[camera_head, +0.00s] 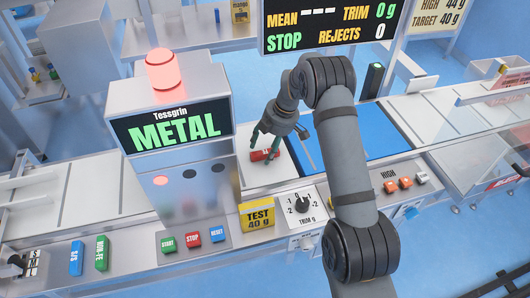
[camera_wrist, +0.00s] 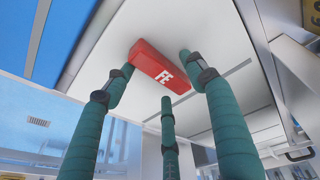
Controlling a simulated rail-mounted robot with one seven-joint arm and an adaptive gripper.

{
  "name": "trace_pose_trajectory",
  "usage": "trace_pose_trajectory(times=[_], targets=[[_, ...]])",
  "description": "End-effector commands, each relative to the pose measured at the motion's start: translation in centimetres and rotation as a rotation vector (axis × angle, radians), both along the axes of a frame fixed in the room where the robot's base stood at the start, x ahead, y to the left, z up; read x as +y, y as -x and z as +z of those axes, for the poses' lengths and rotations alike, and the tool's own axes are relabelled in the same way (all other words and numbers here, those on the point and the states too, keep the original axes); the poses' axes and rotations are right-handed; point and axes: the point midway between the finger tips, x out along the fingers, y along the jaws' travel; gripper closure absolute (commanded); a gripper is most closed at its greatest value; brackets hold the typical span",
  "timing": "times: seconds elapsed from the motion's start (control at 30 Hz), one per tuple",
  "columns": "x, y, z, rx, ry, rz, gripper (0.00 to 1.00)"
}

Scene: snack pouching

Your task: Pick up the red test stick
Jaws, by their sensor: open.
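The red test stick (camera_wrist: 158,68) is a red bar with white "FE" lettering. In the wrist view it lies on a pale flat surface, between and just beyond the spread fingertips. In the head view the stick (camera_head: 265,155) lies on the white conveyor section just right of the metal detector. My gripper (camera_head: 262,137) reaches down over it, and its green fingers partly cover it. In the wrist view my gripper (camera_wrist: 165,80) has three green fingers, spread open around the stick. Whether any fingertip touches the stick I cannot tell.
The metal detector (camera_head: 170,140) reads "METAL", with a lit red lamp (camera_head: 166,70) on top. A yellow "TEST 40 g" sign (camera_head: 257,216) and a trim dial (camera_head: 301,204) stand in front. A blue belt (camera_head: 370,140) lies to the right. START, STOP and RESET buttons (camera_head: 193,238) are at the front.

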Motion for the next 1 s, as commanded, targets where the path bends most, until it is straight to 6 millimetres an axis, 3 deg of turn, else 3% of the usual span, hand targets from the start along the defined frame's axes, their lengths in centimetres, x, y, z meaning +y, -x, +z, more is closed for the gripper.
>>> trace_pose_trajectory(times=[0.27, 1.0], targets=[[0.03, -0.05, -0.25, -0.001, 0.000, -0.001, 0.46], [0.04, -0.01, -0.24, 0.000, 0.000, -0.001, 0.89]])
